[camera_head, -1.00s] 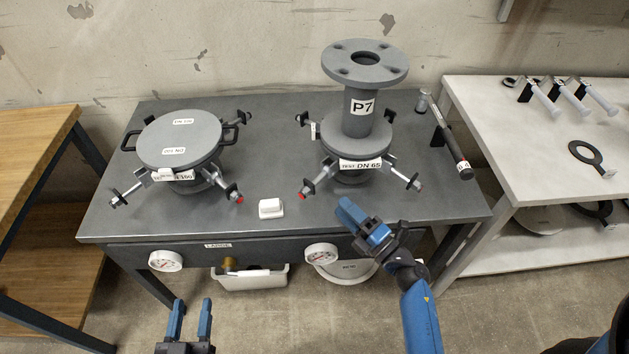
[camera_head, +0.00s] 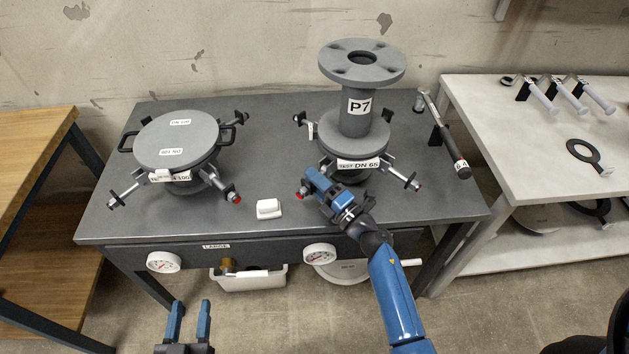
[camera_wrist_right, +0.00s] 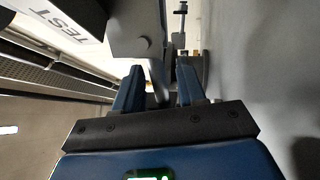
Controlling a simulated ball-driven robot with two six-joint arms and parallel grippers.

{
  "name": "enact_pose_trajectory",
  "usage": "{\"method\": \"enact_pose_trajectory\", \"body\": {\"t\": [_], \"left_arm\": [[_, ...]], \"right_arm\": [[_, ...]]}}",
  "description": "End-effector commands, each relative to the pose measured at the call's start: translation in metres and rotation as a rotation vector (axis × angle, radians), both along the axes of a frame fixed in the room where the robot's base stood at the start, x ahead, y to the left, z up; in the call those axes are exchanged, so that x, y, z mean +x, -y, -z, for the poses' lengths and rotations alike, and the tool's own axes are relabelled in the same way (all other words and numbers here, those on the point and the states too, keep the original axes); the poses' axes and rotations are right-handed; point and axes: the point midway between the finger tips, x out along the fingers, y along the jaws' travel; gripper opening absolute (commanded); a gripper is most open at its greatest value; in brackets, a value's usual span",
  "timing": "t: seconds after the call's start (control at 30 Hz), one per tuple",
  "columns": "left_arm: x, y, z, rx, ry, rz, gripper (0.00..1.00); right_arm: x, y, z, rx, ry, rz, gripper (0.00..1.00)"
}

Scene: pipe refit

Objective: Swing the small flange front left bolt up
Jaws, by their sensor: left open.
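The small flange (camera_head: 360,140), labelled DN 65, stands on the right half of the dark table with pipe P7 (camera_head: 356,108) upright on it. Its front left bolt (camera_head: 303,193) points outward and down at the front left and is mostly hidden by my right gripper (camera_head: 311,180). The right fingers are at that bolt. In the right wrist view the right gripper (camera_wrist_right: 160,88) has its fingers apart, with grey metal between or just behind them; contact is not clear. My left gripper (camera_head: 188,320) is open and empty, low in front of the table.
The large flange (camera_head: 178,140) with its lid and swung-out bolts stands at the left. A small white block (camera_head: 268,208) lies between the flanges near the front edge. The small flange's front right bolt (camera_head: 404,178) also sticks outward. A torque wrench (camera_head: 445,135) lies at the right.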

Motion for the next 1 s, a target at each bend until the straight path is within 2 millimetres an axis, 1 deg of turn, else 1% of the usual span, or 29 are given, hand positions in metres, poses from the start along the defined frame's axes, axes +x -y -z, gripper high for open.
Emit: {"method": "enact_pose_trajectory", "body": {"t": [0.2,0.27,0.4,0.47,0.5,0.83,1.0], "left_arm": [[0.0,0.0,0.0,0.0,0.0,0.0,0.47],[0.0,0.0,0.0,0.0,0.0,0.0,0.47],[0.0,0.0,0.0,0.0,0.0,0.0,0.47],[0.0,0.0,0.0,0.0,0.0,0.0,0.47],[0.0,0.0,0.0,0.0,0.0,0.0,0.47],[0.0,0.0,-0.002,0.0,0.0,0.0,0.47],[0.0,0.0,-0.014,0.0,0.0,0.0,0.47]], "right_arm": [[0.0,0.0,0.0,0.0,0.0,0.0,0.4],[0.0,0.0,0.0,0.0,0.0,0.0,0.32],[0.0,0.0,0.0,0.001,-0.001,0.0,0.11],[0.0,0.0,0.0,0.0,0.0,0.0,0.02],[0.0,0.0,0.0,0.0,0.0,0.0,0.0],[0.0,0.0,-0.001,0.004,-0.005,0.0,0.0],[0.0,0.0,-0.005,0.032,-0.034,0.0,0.0]]}}
